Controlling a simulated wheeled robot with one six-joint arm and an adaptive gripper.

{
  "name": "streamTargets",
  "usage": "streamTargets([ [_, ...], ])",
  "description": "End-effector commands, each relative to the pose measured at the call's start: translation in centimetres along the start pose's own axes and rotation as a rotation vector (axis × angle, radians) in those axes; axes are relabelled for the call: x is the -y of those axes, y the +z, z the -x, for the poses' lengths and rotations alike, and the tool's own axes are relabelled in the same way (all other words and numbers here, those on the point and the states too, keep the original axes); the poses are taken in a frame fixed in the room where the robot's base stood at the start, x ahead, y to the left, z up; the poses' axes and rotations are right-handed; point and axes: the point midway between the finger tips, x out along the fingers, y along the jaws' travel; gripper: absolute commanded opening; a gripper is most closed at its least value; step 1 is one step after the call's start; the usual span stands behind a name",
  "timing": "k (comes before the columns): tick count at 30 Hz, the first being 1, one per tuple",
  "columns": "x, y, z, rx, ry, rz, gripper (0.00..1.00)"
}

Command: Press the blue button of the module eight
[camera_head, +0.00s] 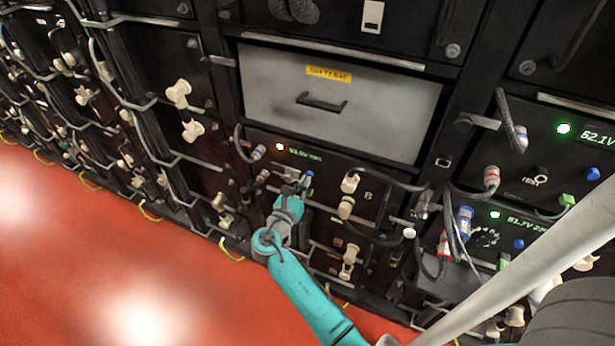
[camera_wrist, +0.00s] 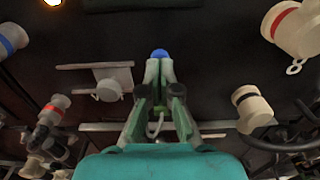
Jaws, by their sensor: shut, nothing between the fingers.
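Module eight (camera_head: 330,172) is a dark panel with a lit display and a figure 8, below the grey drawer. Its small blue button (camera_head: 310,174) shows just past the tips of my gripper (camera_head: 303,185). In the wrist view the blue button (camera_wrist: 160,53) stands right at the tips of my gripper (camera_wrist: 160,72), its lower part hidden by them. The fingers are shut and empty. I cannot tell whether the tips touch the button.
A grey drawer (camera_head: 340,110) with a yellow label is above the module. Cream connectors (camera_head: 347,196) and cables sit to the right, and a cream plug (camera_wrist: 252,108) is close to the fingers. Other modules (camera_head: 500,215) with blue buttons are at right. The red floor (camera_head: 90,250) is open at left.

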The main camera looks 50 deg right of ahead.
Motion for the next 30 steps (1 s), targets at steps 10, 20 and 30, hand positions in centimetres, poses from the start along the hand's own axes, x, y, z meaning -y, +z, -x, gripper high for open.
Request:
streamTargets([
  [10,0.0,0.0,-0.6,0.000,0.001,0.000,0.00],
  [20,0.0,0.0,-1.2,0.000,0.000,-0.001,0.00],
  [30,-0.1,0.0,-1.1,0.000,0.001,0.000,0.00],
])
